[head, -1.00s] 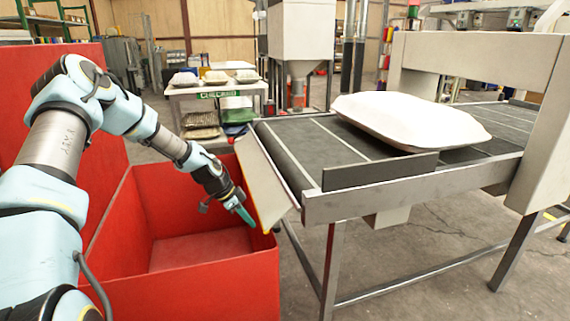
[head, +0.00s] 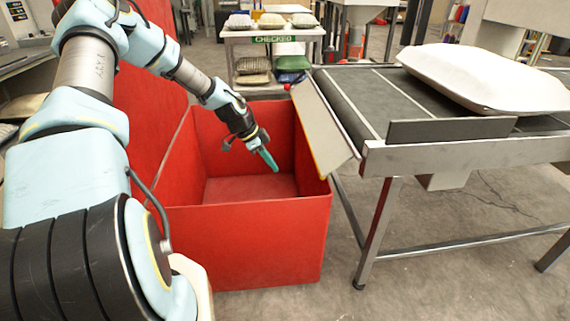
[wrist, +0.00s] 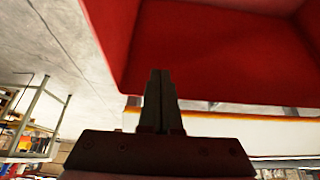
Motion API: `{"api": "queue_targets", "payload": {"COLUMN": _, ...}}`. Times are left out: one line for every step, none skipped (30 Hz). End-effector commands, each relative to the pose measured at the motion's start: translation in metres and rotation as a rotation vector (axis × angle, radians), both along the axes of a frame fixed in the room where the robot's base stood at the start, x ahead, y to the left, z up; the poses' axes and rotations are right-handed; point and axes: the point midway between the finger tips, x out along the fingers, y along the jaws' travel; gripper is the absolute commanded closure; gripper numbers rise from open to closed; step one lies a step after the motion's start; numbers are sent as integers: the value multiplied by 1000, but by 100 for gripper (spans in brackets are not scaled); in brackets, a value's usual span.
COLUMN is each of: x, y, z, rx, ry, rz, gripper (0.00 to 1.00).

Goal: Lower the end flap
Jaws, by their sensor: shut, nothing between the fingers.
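The end flap (head: 322,127) is a grey plate with a yellow edge, at the near end of the conveyor (head: 400,95). It slopes down from the belt end toward the red bin (head: 250,235), over the bin's right side. My gripper (head: 268,160), with teal fingers, is over the bin's opening, left of the flap and apart from it in the head view. In the wrist view my gripper's fingers (wrist: 160,98) are together and empty. A pale strip with an orange-yellow edge, which looks like the flap (wrist: 235,125), crosses behind them.
A white pillow (head: 490,80) lies on the belt behind a low grey side guard (head: 450,129). A table marked CHECKED (head: 275,39) with several cushions stands behind the bin. The bin looks empty. Floor is clear in front of the conveyor.

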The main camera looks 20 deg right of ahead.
Motion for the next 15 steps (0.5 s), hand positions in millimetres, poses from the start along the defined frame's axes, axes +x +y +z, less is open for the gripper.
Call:
{"api": "queue_targets", "payload": {"x": 2, "y": 7, "z": -2, "rx": -1, "ry": 0, "rz": 2, "gripper": 100}}
{"api": "queue_targets", "payload": {"x": 2, "y": 10, "z": -2, "rx": -1, "ry": 0, "rz": 2, "gripper": 100}}
{"api": "queue_targets", "payload": {"x": 2, "y": 13, "z": -2, "rx": 0, "ry": 1, "rz": 2, "gripper": 100}}
{"api": "queue_targets", "payload": {"x": 3, "y": 15, "z": -2, "rx": 0, "ry": 1, "rz": 0, "gripper": 100}}
{"api": "queue_targets", "payload": {"x": 3, "y": 16, "z": -2, "rx": 0, "ry": 1, "rz": 0, "gripper": 100}}
{"api": "queue_targets", "payload": {"x": 3, "y": 18, "z": -2, "rx": 0, "ry": 1, "rz": 0, "gripper": 100}}
{"api": "queue_targets", "payload": {"x": 3, "y": 19, "z": -2, "rx": 0, "ry": 1, "rz": 0, "gripper": 100}}
{"api": "queue_targets", "payload": {"x": 3, "y": 19, "z": -2, "rx": 0, "ry": 1, "rz": 0, "gripper": 100}}
{"api": "queue_targets", "payload": {"x": 3, "y": 19, "z": -2, "rx": 0, "ry": 0, "rz": -1, "gripper": 100}}
{"api": "queue_targets", "payload": {"x": 3, "y": 20, "z": -2, "rx": 0, "ry": 0, "rz": -1, "gripper": 100}}
{"api": "queue_targets", "payload": {"x": 3, "y": 19, "z": -2, "rx": 0, "ry": 0, "rz": -1, "gripper": 100}}
{"api": "queue_targets", "payload": {"x": 3, "y": 19, "z": -2, "rx": 0, "ry": 0, "rz": -1, "gripper": 100}}
{"api": "queue_targets", "payload": {"x": 3, "y": 19, "z": -2, "rx": 0, "ry": 0, "rz": -1, "gripper": 100}}
{"api": "queue_targets", "payload": {"x": 3, "y": 19, "z": -2, "rx": 0, "ry": 0, "rz": -1, "gripper": 100}}
{"api": "queue_targets", "payload": {"x": 3, "y": 19, "z": -2, "rx": 0, "ry": 0, "rz": -1, "gripper": 100}}
